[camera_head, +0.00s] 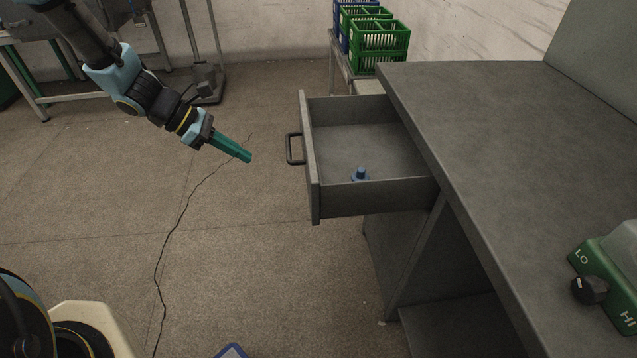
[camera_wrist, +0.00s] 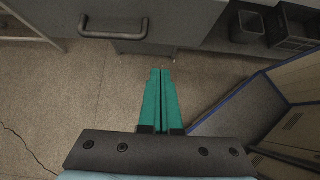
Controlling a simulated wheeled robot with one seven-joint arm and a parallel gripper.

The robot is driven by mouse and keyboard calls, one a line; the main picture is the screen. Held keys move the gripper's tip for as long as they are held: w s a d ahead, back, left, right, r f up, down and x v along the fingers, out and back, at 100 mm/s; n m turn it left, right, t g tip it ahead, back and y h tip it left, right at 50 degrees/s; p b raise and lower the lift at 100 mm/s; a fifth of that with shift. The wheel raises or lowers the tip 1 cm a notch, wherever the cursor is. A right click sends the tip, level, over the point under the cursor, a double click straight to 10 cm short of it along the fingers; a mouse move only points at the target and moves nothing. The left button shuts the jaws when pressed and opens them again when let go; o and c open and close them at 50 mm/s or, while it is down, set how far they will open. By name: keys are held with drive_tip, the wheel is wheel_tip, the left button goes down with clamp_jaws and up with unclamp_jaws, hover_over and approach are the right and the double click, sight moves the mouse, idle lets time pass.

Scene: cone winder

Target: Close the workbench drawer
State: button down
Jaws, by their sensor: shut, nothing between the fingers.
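The grey workbench drawer (camera_head: 313,160) is pulled well out from under the bench top, to the left. A small blue object (camera_head: 360,174) lies inside it. The dark drawer handle (camera_head: 291,149) is on the drawer's left-facing front. It also shows at the top of the wrist view as a handle (camera_wrist: 113,36) on the drawer front (camera_wrist: 165,18). My gripper (camera_head: 249,157) has green fingers and is shut and empty. It is left of the handle, apart from it. The closed fingertips (camera_wrist: 160,71) also show in the wrist view, with a gap of floor before the drawer front.
The workbench top (camera_head: 470,110) extends right of the drawer, with a green device with a dark knob (camera_head: 610,275) on it. Stacked green and blue crates (camera_head: 378,42) stand behind. The floor (camera_head: 240,250) left of the drawer is mostly clear.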

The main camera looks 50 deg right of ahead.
drive_tip(key=r+p+x, duration=0.1)
drive_tip(key=x, duration=0.5)
drive_tip(key=s+d+r+p+x, duration=0.1)
drive_tip(key=p+x, duration=0.1)
drive_tip(key=x, duration=0.5)
drive_tip(key=shift+s+d, duration=0.3)
drive_tip(key=shift+d, duration=0.05)
drive_tip(key=s+d, duration=0.6)
drive_tip(key=d, duration=0.1)
drive_tip(key=s+d, duration=0.5)
drive_tip(key=d, duration=0.2)
drive_tip(key=s+d, duration=0.6)
drive_tip(key=d, duration=0.1)
drive_tip(key=shift+s+d+b, duration=0.2)
drive_tip(key=shift+s+b, duration=0.15)
drive_tip(key=shift+s+d+r, duration=0.1)
drive_tip(key=shift+s+d, duration=0.15)
drive_tip(key=shift+s, duration=0.2)
drive_tip(key=shift+w, duration=0.1)
